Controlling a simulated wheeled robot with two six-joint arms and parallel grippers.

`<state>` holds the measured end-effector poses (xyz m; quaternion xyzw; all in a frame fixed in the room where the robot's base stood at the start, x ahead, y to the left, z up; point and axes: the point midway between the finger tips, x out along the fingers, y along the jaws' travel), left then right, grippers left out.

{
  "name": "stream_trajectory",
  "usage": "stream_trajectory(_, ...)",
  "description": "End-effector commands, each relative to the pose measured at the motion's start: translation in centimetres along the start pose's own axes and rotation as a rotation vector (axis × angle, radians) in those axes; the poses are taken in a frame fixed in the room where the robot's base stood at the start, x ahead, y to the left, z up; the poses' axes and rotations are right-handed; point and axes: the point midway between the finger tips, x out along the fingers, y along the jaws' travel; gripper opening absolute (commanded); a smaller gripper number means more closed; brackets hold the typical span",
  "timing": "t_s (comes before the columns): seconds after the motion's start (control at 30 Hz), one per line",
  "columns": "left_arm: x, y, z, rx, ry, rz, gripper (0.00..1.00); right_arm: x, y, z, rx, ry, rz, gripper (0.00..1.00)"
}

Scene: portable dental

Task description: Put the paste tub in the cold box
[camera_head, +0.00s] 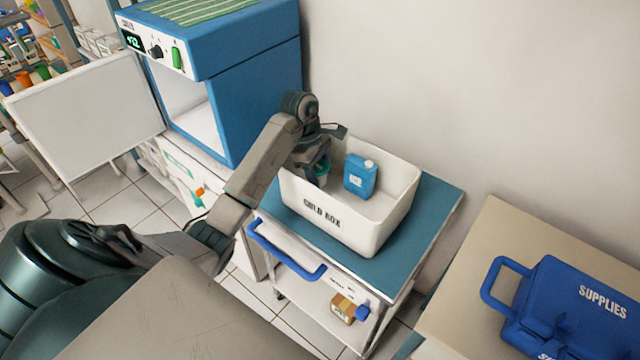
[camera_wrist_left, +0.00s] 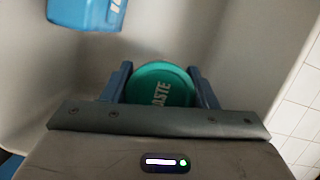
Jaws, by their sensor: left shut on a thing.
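The paste tub (camera_wrist_left: 160,84) has a round green lid with the lettering "ASTE" showing in the left wrist view. My left gripper (camera_head: 318,170) is shut on it, with one blue finger on each side. In the head view a small part of the tub (camera_head: 323,175) shows below the gripper; the rest is hidden. The cold box (camera_head: 335,222) is a white open bin marked "COLD BOX" on a teal-topped cart. The gripper and tub are inside its left part, below the rim. I cannot tell whether the tub touches the floor of the box.
A blue jug (camera_head: 360,176) stands inside the box, right of the tub, and also shows in the left wrist view (camera_wrist_left: 88,12). A blue cabinet (camera_head: 245,85) stands to the left. A blue supplies case (camera_head: 570,310) lies on a table at right.

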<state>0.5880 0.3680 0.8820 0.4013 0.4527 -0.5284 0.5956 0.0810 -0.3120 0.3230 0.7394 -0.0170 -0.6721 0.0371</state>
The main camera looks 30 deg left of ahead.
Motion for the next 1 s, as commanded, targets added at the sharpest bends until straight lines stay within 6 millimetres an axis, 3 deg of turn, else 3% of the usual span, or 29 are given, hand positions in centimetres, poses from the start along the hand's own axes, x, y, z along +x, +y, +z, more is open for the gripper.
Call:
stream_trajectory(0.23, 2.6, 0.0, -0.7, -0.001, 0.0, -0.001, 0.26, -0.9, -0.7, -0.3, 0.004, 0.005, -0.008, 0.36)
stream_trajectory(1.0, 3.9, 0.0, -1.1, 0.0, 0.0, 0.001, 0.26, 0.8, 0.2, -0.9, -0.001, 0.012, 0.003, 0.36)
